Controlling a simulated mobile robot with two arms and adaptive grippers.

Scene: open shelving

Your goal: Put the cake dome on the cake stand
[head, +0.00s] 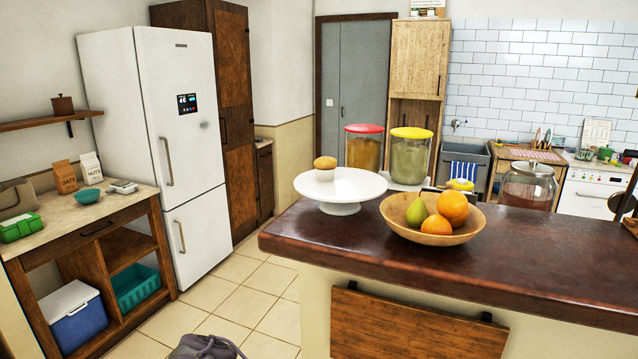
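The white cake stand (342,187) stands upright near the left end of the dark wooden counter. A small cupcake (325,168) with a golden top sits on its plate, and no dome covers it. A clear glass vessel with a knob on top (529,186) stands on the counter to the right, behind the fruit bowl. It looks like the cake dome, but I cannot tell for certain. Neither of my grippers shows in the head view.
A wooden fruit bowl (398,217) stands between the stand and the glass vessel. Two jars, red-lidded (364,148) and yellow-lidded (410,158), stand behind. A dark object (622,203) shows at the right edge. The counter's front (560,262) is clear.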

